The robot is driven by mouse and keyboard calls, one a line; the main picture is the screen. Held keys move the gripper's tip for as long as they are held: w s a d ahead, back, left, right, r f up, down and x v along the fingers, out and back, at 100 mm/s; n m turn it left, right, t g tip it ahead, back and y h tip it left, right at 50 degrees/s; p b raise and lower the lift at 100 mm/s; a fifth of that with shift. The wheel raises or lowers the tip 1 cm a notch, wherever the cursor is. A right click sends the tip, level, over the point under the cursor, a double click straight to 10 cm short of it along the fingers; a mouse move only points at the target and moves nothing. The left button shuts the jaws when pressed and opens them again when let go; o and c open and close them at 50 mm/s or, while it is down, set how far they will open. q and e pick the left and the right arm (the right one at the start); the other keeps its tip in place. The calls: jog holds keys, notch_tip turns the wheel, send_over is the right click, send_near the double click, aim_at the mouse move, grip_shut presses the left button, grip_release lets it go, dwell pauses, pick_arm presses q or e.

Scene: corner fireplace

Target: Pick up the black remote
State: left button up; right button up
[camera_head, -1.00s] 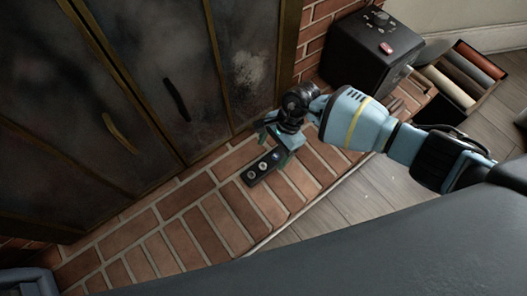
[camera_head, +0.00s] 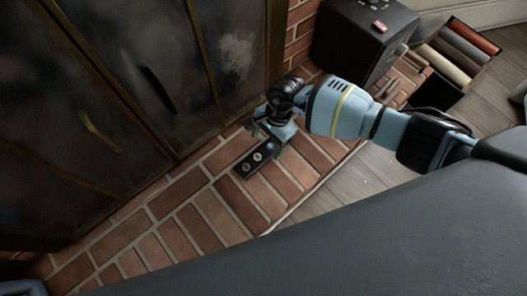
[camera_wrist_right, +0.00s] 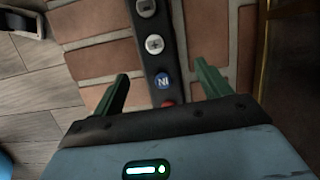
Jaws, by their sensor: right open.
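The black remote (camera_head: 255,159) lies flat on the brick hearth (camera_head: 208,207), in front of the fireplace doors. My right gripper (camera_head: 268,131) is over the far end of the remote, pointing down. In the right wrist view, the remote (camera_wrist_right: 154,45) runs up between the two green fingers of my open right gripper (camera_wrist_right: 160,92), with a finger on either side and a gap to each. Its grey, blue and red buttons face up; its near end is hidden by the gripper body. Whether the fingers touch the bricks cannot be told.
Dark fireplace doors (camera_head: 120,80) with brass-coloured frames stand close behind the remote. A black box (camera_head: 360,42) with a small red item (camera_head: 379,26) on top stands at the upper right. A bin of rolls (camera_head: 455,60) is beside it. The bricks to the lower left are clear.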

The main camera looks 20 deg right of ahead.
aim_at(264, 152)
jog(key=b+x, duration=0.1)
jog(key=x, duration=0.2)
jog(key=shift+f, duration=0.4)
jog(key=shift+c, duration=0.3)
jog(key=c, duration=1.1)
jog(key=shift+r, duration=0.15)
